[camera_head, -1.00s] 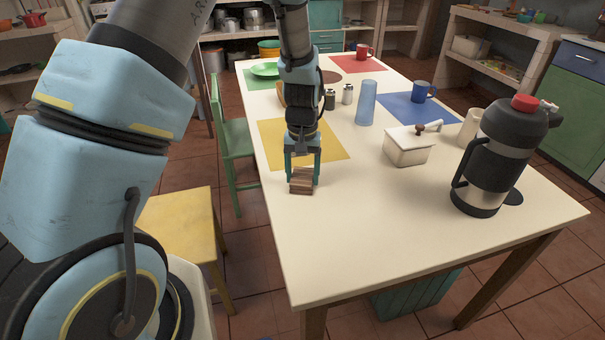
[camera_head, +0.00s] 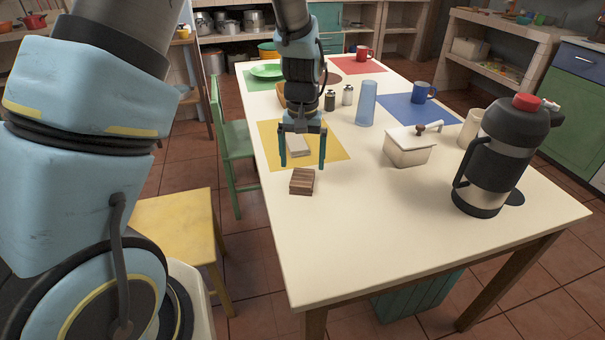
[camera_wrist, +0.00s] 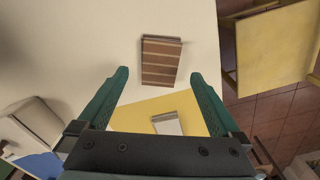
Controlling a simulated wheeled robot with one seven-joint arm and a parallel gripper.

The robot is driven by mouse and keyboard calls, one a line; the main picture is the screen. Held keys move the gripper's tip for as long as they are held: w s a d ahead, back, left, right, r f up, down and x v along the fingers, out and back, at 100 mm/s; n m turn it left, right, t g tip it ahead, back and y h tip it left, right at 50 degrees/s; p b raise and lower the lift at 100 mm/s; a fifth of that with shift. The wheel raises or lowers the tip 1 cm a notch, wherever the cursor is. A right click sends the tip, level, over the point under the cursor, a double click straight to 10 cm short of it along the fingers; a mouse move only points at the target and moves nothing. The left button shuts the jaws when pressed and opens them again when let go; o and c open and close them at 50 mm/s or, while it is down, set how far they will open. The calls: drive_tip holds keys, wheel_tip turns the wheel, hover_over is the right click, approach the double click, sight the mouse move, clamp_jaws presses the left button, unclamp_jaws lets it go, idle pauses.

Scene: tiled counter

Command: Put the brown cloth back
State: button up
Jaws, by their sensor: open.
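The brown cloth (camera_head: 302,181) looks like a small folded block with lighter and darker brown stripes. It lies on the bare cream table top just in front of the yellow mat. It also shows in the wrist view (camera_wrist: 162,60), ahead of the fingertips. My gripper (camera_head: 303,165) is open and empty, its two green fingers apart, above the near edge of the mat and behind the cloth in the head view.
A whitish flat item (camera_head: 298,145) lies on the yellow mat (camera_head: 335,150). A white lidded box (camera_head: 408,150), a blue glass (camera_head: 366,103) and a dark flask (camera_head: 495,160) stand to the right. The table's front is clear. A yellow stool (camera_head: 178,225) stands left.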

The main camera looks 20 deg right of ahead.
sight(302, 178)
wheel_tip(302, 178, up, 7)
drive_tip(key=s+a+r+n, duration=0.1)
drive_tip(key=s+a+n, duration=0.1)
drive_tip(key=a, duration=1.3)
drive_tip(key=s+a+n+t, duration=0.1)
drive_tip(key=s+a+n, duration=0.1)
drive_tip(key=a, duration=1.3)
drive_tip(key=shift+r+n+t+b, duration=0.3)
drive_tip(key=shift+r+b, duration=0.1)
